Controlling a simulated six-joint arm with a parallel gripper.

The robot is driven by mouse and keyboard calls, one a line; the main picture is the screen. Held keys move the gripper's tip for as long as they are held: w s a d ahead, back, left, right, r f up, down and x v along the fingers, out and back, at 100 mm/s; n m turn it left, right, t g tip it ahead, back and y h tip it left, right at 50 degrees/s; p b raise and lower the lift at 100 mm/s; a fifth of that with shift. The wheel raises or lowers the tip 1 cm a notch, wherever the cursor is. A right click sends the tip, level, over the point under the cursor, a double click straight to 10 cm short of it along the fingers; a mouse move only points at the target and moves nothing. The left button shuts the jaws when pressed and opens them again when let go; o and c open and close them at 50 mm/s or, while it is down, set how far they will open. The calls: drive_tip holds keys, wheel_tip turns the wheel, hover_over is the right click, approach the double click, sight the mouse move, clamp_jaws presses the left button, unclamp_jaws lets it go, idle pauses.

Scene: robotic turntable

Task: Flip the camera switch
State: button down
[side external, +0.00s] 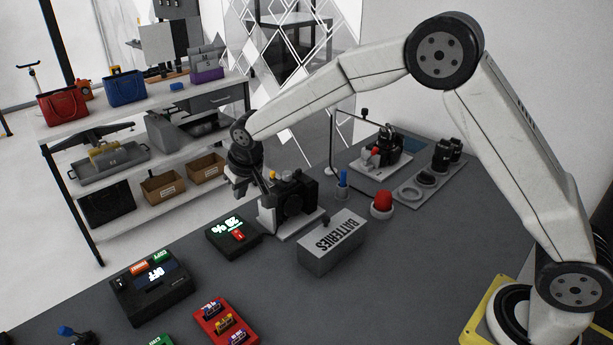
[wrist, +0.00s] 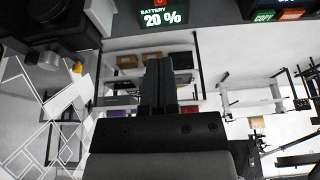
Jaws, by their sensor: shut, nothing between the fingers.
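A black camera (side external: 291,198) stands on a pale base on the dark table in the side view, with a small yellow-orange part (side external: 273,175) on its top. Part of the camera shows at the top left of the wrist view (wrist: 50,28), with the yellow-orange part (wrist: 77,67) at its edge. My gripper (side external: 266,187) is beside the camera's left side in the side view; I cannot tell whether it touches. In the wrist view the fingers (wrist: 158,64) are together with nothing between them. I cannot make out which part is the switch.
A black box with a "20 %" display (side external: 232,236) lies left of the camera. A grey BATTERIES box (side external: 331,243) is in front, with a red dome (side external: 382,203) to its right. A panel reading OFF (side external: 151,285) and a red tray (side external: 224,322) are nearer. Shelves stand behind.

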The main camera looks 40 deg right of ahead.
hover_over(240, 236)
drive_tip(key=f, duration=1)
drive_tip(key=shift+w+f, duration=0.25)
drive_tip(key=shift+f, duration=0.15)
drive_tip(key=shift+x, duration=1.05)
drive_tip(key=shift+s, duration=0.15)
drive_tip(key=shift+f, duration=0.3)
drive_tip(key=shift+s, duration=0.2)
drive_tip(key=shift+s+f, duration=0.1)
drive_tip(key=shift+s, duration=0.5)
